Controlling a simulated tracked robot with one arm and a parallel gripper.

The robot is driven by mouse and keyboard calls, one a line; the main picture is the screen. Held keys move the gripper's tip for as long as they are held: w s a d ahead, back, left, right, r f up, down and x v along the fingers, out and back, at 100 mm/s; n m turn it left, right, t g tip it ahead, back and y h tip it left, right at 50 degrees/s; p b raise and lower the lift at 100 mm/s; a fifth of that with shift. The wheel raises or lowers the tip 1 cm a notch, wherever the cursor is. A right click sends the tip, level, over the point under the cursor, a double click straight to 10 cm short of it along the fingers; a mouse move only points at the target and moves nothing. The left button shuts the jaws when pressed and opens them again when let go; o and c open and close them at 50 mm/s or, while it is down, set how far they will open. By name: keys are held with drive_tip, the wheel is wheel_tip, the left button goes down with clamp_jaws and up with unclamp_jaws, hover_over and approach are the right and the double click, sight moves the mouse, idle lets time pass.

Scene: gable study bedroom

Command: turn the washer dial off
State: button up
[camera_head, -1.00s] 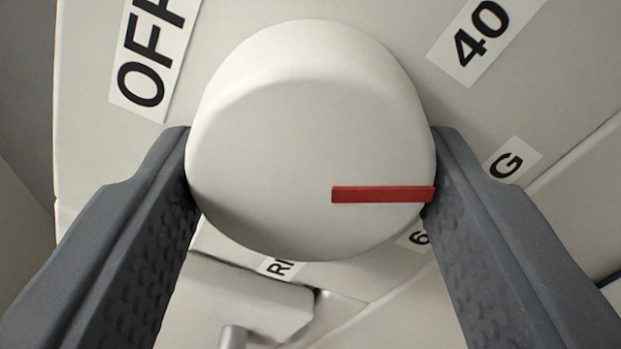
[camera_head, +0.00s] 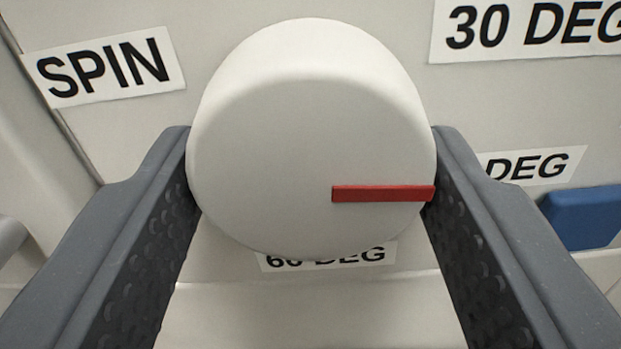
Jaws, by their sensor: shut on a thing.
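The washer dial (camera_head: 300,130) is a pale round knob in the middle of the view. A red pointer mark (camera_head: 382,193) on its face points to the right in the picture. My gripper (camera_head: 311,190) is shut on the dial, with a dark grey finger against its left and right sides. The pointer lies just below a partly hidden label ending in DEG (camera_head: 530,167). No OFF label shows in this view.
The pale panel carries labels around the dial: SPIN (camera_head: 108,68) at upper left, 30 DEG (camera_head: 535,27) at upper right, and a partly covered 60 DEG (camera_head: 330,256) below. A blue part (camera_head: 583,217) shows at the right edge.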

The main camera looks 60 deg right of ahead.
drive_tip(key=n, duration=0.2)
drive_tip(key=n+p, duration=0.1)
drive_tip(key=n, duration=0.1)
drive_tip(key=shift+a+f+n, duration=0.15)
drive_tip(key=shift+a+n, duration=0.05)
drive_tip(key=shift+n, duration=0.2)
drive_tip(key=n+p, duration=0.1)
drive_tip(key=n, duration=0.4)
drive_tip(key=shift+s+d, duration=0.1)
drive_tip(key=shift+s, duration=0.05)
drive_tip(key=n+p, duration=0.1)
drive_tip(key=n, duration=0.4)
drive_tip(key=shift+n+p, duration=0.5)
drive_tip(key=shift+n, duration=1.7)
drive_tip(key=o, duration=1)
drive_tip(key=shift+c, duration=0.2)
drive_tip(key=shift+d+r, duration=0.1)
drive_tip(key=shift+r, duration=0.1)
drive_tip(key=b+v, duration=0.2)
drive_tip(key=v, duration=1.1)
drive_tip(key=shift+s+a+b, duration=0.15)
drive_tip(key=shift+a+b, duration=0.2)
drive_tip(key=shift+b, duration=0.05)
